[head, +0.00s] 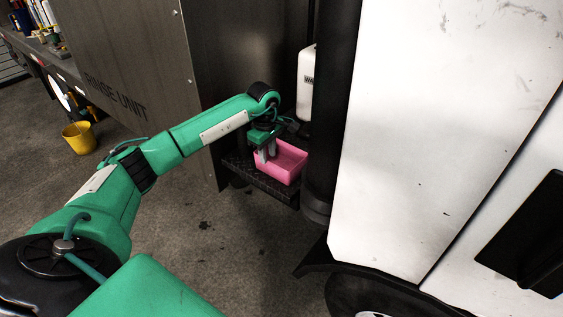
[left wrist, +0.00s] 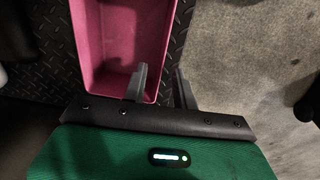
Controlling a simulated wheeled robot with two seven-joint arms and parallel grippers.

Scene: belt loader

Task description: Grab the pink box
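The pink box (head: 285,174) is an open-topped bin sitting on a dark tread-plate step (head: 259,182) beside the truck body. In the left wrist view the box (left wrist: 121,45) fills the upper middle, with its inside floor and walls showing. My left gripper (head: 265,154) points down at the near left rim of the box. In the left wrist view its fingers (left wrist: 160,88) are apart, one over the inside of the box and one outside, with the wall between them. I see a gap around the wall. My right gripper is not in view.
A white container (head: 306,84) stands behind the box. A dark vertical post (head: 326,110) and white panel (head: 430,120) close off the right side. The grey rinse unit panel (head: 135,70) is at left. A yellow bucket (head: 79,138) stands on the open floor.

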